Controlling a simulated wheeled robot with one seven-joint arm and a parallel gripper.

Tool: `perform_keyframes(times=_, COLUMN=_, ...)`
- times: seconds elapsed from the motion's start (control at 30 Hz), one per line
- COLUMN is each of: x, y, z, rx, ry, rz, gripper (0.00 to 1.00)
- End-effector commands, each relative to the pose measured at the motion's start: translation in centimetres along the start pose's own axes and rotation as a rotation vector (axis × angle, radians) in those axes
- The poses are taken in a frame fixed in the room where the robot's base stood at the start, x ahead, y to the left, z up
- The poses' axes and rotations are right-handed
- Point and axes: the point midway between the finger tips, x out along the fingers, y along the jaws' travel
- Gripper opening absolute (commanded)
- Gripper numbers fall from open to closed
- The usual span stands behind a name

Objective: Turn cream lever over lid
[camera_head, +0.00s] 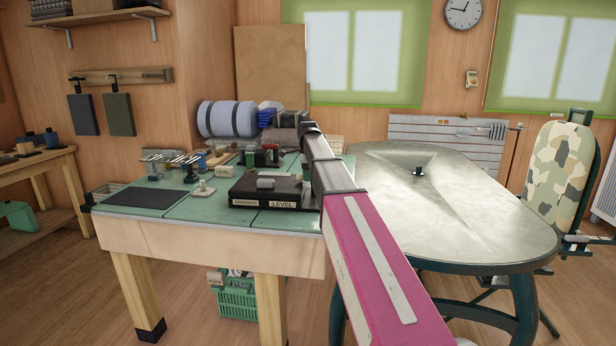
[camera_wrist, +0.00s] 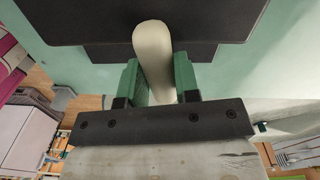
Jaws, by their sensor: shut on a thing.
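In the wrist view, my gripper (camera_wrist: 156,68) has its two green fingers on either side of the cream lever (camera_wrist: 150,38) and is shut on it. The lever's rounded end sticks out beyond the fingertips, over a broad dark flat part (camera_wrist: 90,22). I cannot tell whether that dark part is the lid. The lever's other end is hidden behind the gripper body. In the head view, a black box (camera_head: 265,190) labelled LEVEL sits at the workbench's near right, with a grey piece on top. My gripper cannot be made out clearly there, and my arm covers part of the bench's right side.
The green-topped workbench (camera_head: 170,207) holds a dark mat (camera_head: 140,196), a small pale fitting (camera_head: 203,189) and several tools behind. A grey oval table (camera_head: 470,205) stands close on the right, partly behind my arm. A green crate (camera_head: 237,300) is under the bench.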

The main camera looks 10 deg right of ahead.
Motion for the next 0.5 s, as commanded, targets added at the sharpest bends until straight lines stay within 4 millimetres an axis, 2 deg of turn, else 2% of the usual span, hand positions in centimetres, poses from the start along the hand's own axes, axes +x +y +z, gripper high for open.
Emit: perform_keyframes(times=0.5, x=-0.09, y=-0.18, z=-0.01, rx=0.032, ry=0.000, rz=-0.002, gripper=0.00)
